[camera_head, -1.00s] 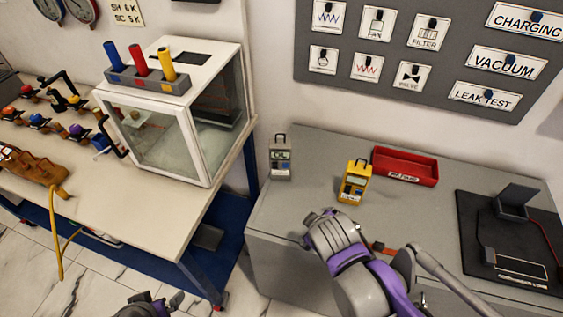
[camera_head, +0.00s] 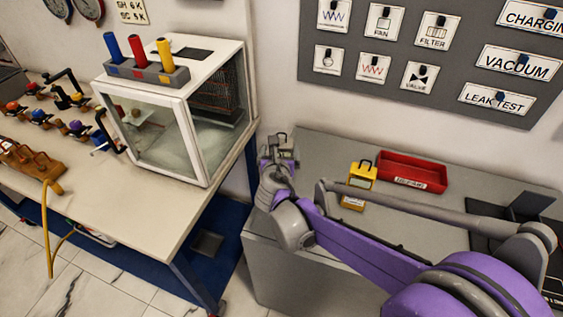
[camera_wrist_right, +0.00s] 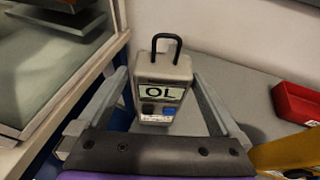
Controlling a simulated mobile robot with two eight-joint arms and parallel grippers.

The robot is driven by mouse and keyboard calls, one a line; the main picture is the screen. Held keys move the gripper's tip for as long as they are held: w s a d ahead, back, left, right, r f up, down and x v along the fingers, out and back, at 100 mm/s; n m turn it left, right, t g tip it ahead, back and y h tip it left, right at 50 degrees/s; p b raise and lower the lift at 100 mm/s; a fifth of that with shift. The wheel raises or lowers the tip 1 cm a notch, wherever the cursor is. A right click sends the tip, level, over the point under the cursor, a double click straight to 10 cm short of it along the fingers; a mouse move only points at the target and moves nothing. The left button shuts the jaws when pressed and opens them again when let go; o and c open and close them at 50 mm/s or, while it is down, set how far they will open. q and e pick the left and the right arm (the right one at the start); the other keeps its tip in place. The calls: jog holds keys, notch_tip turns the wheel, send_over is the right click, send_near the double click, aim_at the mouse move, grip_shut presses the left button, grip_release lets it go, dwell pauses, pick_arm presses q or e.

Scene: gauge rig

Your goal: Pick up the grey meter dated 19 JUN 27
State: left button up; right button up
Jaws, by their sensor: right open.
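The grey meter (camera_head: 285,140) stands upright at the left back of the grey cabinet top, partly hidden behind my right gripper (camera_head: 275,155). In the right wrist view, the grey meter (camera_wrist_right: 163,72) shows a black handle, a display reading OL, a dark button and a blue one. A small white label sits low on its front; its date is too small to read. My right gripper (camera_wrist_right: 160,95) is open, its fingers reaching along the left and right of the meter. I cannot tell whether either touches it. My left gripper is not in view.
A glass-walled box (camera_head: 165,130) stands on the left bench, across a gap from the cabinet. The wall is close behind the meter.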

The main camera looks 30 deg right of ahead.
jog(key=x, duration=0.6)
jog(key=shift+s+d, duration=0.1)
jog(key=shift+r, duration=0.1)
jog(key=c, duration=1.5)
